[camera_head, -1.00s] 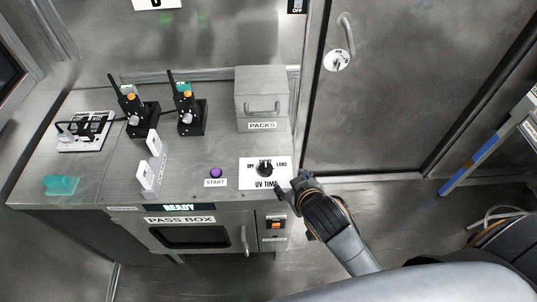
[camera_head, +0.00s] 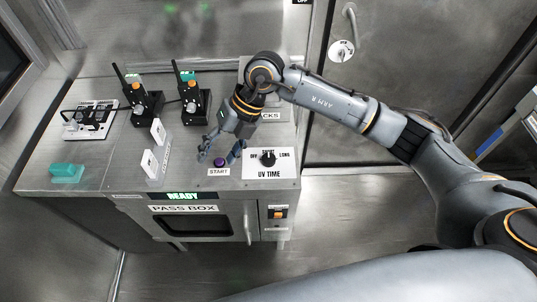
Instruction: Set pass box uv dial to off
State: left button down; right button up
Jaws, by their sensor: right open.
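The UV dial is a black round knob (camera_head: 268,159) on a white plate marked UV TIME (camera_head: 269,174), on the counter above the pass box (camera_head: 185,222). OFF is printed left of the knob and LONG right; the upper label is partly covered by the knob. The pointer direction is too small to tell for sure. My right gripper (camera_head: 221,158) points down, open and empty, left of the dial and apart from it. Its fingers are spread around the area just above the purple START button (camera_head: 219,162). My left gripper is out of view.
Two black radios (camera_head: 143,107) (camera_head: 193,103) stand at the back. The PACKS box is mostly behind my right arm. An orange switch (camera_head: 278,213) is on the front.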

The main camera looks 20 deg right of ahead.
aim_at(269, 157)
jog(key=w+d+m+t+h, duration=0.1)
jog(key=w+d+h, duration=0.15)
jog(key=d, duration=0.45)
jog(key=w+d+m+h, duration=0.1)
jog(key=w+d+h, duration=0.1)
jog(key=d+h, duration=0.3)
jog(key=shift+y, duration=0.45)
jog(key=f+p, duration=0.1)
jog(key=f, duration=0.3)
jog(key=f+p, duration=0.1)
jog(key=f, duration=0.4)
jog(key=d+f+p, duration=0.1)
jog(key=f, duration=0.3)
jog(key=shift+f, duration=0.15)
jog(key=c, duration=1.2)
